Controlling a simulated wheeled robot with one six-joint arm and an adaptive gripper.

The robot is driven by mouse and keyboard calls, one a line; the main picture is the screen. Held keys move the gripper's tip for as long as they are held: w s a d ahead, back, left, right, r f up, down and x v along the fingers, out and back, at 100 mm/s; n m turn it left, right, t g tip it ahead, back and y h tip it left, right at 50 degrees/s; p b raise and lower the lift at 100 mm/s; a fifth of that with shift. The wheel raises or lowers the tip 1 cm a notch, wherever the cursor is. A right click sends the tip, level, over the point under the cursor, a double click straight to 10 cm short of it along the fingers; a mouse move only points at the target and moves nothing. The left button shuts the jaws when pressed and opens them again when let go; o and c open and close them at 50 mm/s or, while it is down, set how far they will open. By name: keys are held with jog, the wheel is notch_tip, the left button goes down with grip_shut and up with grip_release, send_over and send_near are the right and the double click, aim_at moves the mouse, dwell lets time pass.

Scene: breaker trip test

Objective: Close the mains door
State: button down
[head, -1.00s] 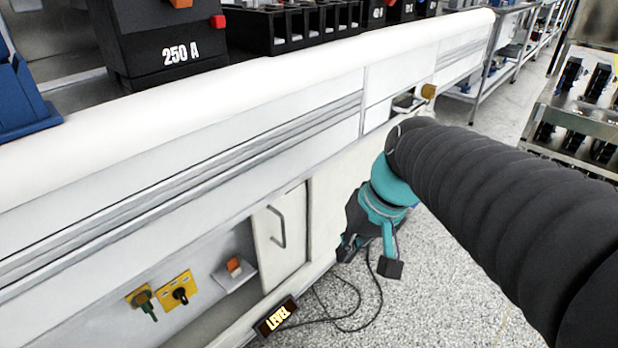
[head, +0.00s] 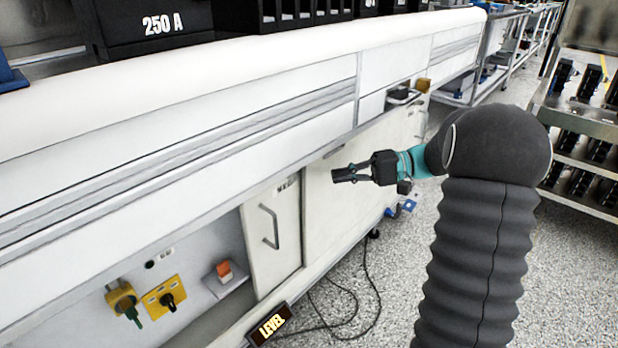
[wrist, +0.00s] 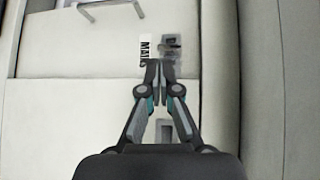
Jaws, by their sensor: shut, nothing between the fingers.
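The mains door (head: 262,250) is a pale panel with a grey bar handle (head: 271,226) on the bench front in the head view. It stands at the right of an open recess, leaving the recess uncovered. In the wrist view, the door (wrist: 80,100) shows a "MAINS" label (wrist: 145,50), and its handle (wrist: 108,6) is cut off at the top edge. My gripper (head: 335,175) points left, to the right of the handle and a little above it. Its fingertips (wrist: 161,64) are together and empty, close to the label. I cannot tell whether they touch the panel.
The recess holds a yellow socket with a green plug (head: 123,301), a yellow switch plate (head: 164,294) and an orange switch (head: 224,270). A "LEVEL" display (head: 270,325) and loose cables (head: 345,310) lie low in front. A rack (head: 585,125) stands right.

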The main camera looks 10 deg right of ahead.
jog(key=shift+t+y, duration=0.4)
jog(key=shift+y, duration=0.3)
jog(key=w+a, duration=0.1)
jog(key=a, duration=0.1)
jog(key=w+a, duration=0.1)
jog(key=a, duration=0.1)
jog(key=w+a+f+b, duration=0.1)
jog(key=a, duration=0.2)
jog(key=shift+w, duration=0.25)
